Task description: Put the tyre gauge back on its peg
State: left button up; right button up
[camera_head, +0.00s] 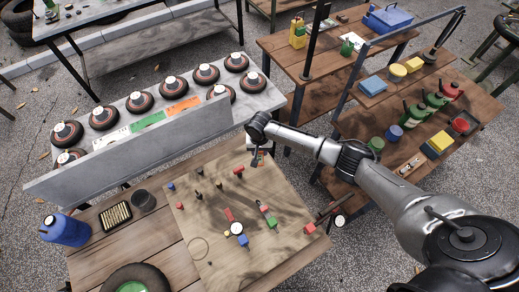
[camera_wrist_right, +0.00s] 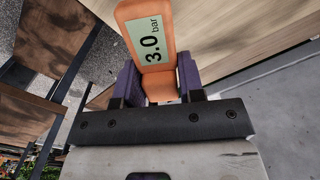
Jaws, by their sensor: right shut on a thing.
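My right gripper (camera_head: 257,157) is over the far right edge of the light wooden board (camera_head: 200,255) in the head view. In the right wrist view it (camera_wrist_right: 161,90) is shut on an orange tyre gauge (camera_wrist_right: 133,12), which has a pale green display reading 3.0 bar. The gauge sits between the two dark purplish fingers, with its display facing the camera. The gauge is too small and covered to make out in the head view. I cannot tell which peg on the board belongs to it. My left gripper is out of view.
Several small coloured parts and a white round dial (camera_head: 237,228) are on the board. Shelving stands at right.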

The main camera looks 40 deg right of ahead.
jog(key=shift+f, duration=0.2)
dwell(0.6)
jog(key=shift+f+b, duration=0.4)
jog(key=shift+f, duration=0.5)
jog(key=o, duration=1)
notch_tip(320, 180, up, 12)
jog(key=shift+r+p, duration=0.25)
jog(key=shift+p, duration=0.65)
jog(key=shift+r, duration=0.7)
